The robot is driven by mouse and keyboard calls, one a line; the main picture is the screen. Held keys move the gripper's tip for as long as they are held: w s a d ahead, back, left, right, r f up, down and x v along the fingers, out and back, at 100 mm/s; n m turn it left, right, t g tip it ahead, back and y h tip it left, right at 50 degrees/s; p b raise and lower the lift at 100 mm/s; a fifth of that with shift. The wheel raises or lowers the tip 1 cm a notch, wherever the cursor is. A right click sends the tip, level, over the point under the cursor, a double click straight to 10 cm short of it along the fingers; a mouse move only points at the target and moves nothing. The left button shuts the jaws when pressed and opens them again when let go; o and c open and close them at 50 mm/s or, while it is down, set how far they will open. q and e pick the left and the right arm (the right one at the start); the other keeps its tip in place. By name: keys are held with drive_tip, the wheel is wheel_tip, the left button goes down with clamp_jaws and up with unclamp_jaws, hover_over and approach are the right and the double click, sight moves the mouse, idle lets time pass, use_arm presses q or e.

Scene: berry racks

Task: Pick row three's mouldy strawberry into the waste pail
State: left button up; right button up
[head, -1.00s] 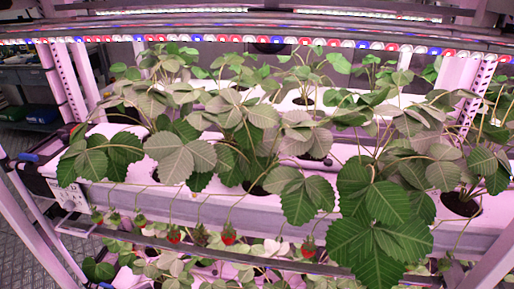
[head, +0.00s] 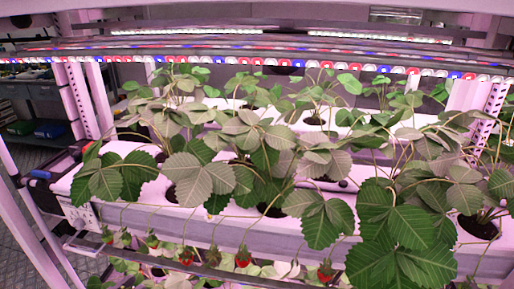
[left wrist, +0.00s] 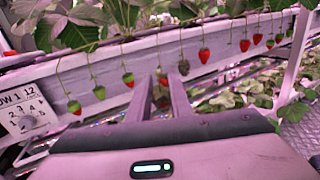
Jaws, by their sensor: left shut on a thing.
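In the left wrist view my left gripper (left wrist: 163,82) reaches up to the hanging fruit below a pale trough. A small red strawberry (left wrist: 163,79) sits between its fingertips, and the jaws are shut on it. A dull brownish, mouldy-looking strawberry (left wrist: 184,67) hangs just beyond the right fingertip; I cannot tell whether they touch. A red strawberry (left wrist: 204,54) hangs to its right. My right gripper and the waste pail are not in view.
A white numbered label (left wrist: 28,112) is at the left of the trough. Part-green strawberries (left wrist: 128,79) hang left of the fingers. Leafy plants (head: 205,180) fill the front trough (head: 140,215), with a dark rail (head: 200,272) below it. Grated floor shows at far left.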

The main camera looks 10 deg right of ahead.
use_arm(q)
drive_tip(key=w+a+f+n+t+y, duration=0.2)
drive_tip(key=a+n+t+y, duration=0.25)
drive_tip(key=y, duration=0.25)
drive_tip(key=shift+s+d+f+n+y, duration=0.1)
drive_tip(key=shift+d+f+n+y, duration=0.15)
drive_tip(key=shift+d+n+y, duration=0.5)
drive_tip(key=shift+s+d+f+n+y, duration=0.1)
drive_tip(key=shift+d+f+n+y, duration=0.1)
drive_tip(key=shift+d+n+y, duration=0.55)
drive_tip(key=shift+s+d+f+n+y, duration=0.1)
drive_tip(key=shift+d+f+n+y, duration=0.2)
drive_tip(key=shift+d+y, duration=0.7)
drive_tip(key=shift+d, duration=0.15)
